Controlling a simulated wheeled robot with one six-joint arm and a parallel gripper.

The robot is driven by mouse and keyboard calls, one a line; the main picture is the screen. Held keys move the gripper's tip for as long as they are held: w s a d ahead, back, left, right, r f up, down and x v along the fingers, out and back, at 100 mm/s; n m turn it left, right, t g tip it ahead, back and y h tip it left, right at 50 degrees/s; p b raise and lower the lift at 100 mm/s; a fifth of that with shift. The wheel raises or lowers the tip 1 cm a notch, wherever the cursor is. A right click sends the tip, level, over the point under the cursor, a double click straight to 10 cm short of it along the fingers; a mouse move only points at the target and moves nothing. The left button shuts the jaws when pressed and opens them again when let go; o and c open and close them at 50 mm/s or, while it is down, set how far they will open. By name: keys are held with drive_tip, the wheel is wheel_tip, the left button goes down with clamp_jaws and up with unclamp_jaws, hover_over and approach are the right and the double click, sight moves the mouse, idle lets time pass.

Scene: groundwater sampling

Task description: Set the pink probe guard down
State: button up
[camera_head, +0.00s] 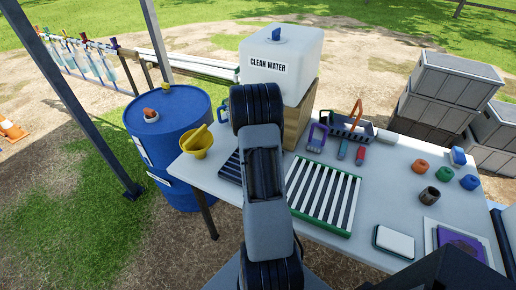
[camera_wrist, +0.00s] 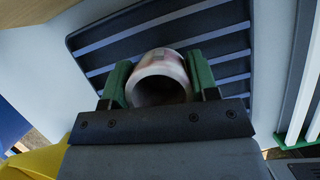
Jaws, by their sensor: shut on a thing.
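The pink probe guard (camera_wrist: 160,64) shows in the wrist view as a pale pinkish-white hollow cylinder with its open end towards the camera. My gripper (camera_wrist: 158,76) is shut on it, one green finger on each side. The guard is in front of a dark slatted rack (camera_wrist: 90,43); I cannot tell whether it touches it. In the head view my arm hides the gripper and the guard, and only the left part of the dark rack (camera_head: 230,168) shows.
A green-framed striped rack (camera_head: 347,225) lies right of my arm. The clean water tank (camera_head: 308,48) on its wooden stand is behind. A yellow funnel (camera_head: 197,150) sits at the table's left edge. Caps (camera_head: 419,167), a dark cup (camera_head: 429,195) and a tool caddy (camera_head: 350,126) are to the right.

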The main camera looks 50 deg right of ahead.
drive_tip(key=o, duration=0.5)
drive_tip(key=shift+f, duration=0.15)
drive_tip(key=o, duration=0.5)
drive_tip(key=shift+c, duration=0.2)
